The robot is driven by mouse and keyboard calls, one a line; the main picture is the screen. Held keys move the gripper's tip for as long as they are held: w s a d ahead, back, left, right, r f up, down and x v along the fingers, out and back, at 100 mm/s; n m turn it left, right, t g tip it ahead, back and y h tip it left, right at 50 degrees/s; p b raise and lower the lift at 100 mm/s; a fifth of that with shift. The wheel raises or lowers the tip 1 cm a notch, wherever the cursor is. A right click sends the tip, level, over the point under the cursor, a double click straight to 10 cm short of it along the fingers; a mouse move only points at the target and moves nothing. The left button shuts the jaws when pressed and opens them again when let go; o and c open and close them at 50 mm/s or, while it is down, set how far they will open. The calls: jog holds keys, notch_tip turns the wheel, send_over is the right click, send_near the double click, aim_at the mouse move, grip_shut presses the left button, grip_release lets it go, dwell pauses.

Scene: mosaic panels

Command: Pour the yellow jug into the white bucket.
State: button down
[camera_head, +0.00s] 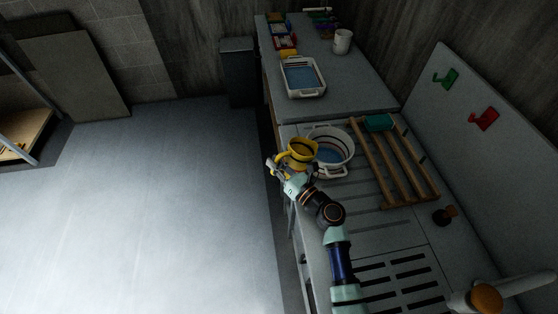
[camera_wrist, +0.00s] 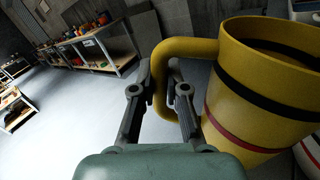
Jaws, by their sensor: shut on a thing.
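The yellow jug (camera_head: 300,150) has a dark band near its top and a red band lower down. My gripper (camera_head: 277,168) is shut on its handle. In the wrist view the jug (camera_wrist: 262,85) stands large on the right, and its handle passes between the fingers of my gripper (camera_wrist: 165,82). The jug looks close to upright, with brownish contents or interior visible at its mouth. The white bucket (camera_head: 345,165) stands on the counter just right of the jug and has some blue inside. The jug hides the bucket's left side. A striped part of the bucket (camera_wrist: 312,150) shows at the wrist view's right edge.
A wooden rack (camera_head: 395,165) with a teal block (camera_head: 379,122) lies right of the bucket. A white tray (camera_head: 303,78) and a white mug (camera_head: 342,41) stand on the farther table. A dark knob-like object (camera_head: 445,215) is at the right. Open floor lies left of the counter.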

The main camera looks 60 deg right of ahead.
aim_at(272, 173)
jog(key=f+b, duration=0.1)
jog(key=f+n+b, duration=0.1)
jog(key=a+f+n, duration=0.1)
jog(key=f, duration=0.1)
jog(key=shift+w+a+b, duration=0.1)
jog(key=shift+w+b, duration=0.3)
jog(key=shift+w+a+f+n+g+y+b, duration=0.2)
jog(key=shift+f+n+b, duration=0.15)
jog(key=shift+f+n, duration=0.15)
jog(key=shift+w+a+f+n+g+y+b, duration=0.1)
jog(key=shift+a+f+n+b, duration=0.1)
jog(key=shift+f+n+b, duration=0.3)
jog(key=shift+s, duration=0.1)
notch_tip(272, 173, up, 4)
jog(key=p, duration=0.4)
jog(key=shift+p, duration=0.3)
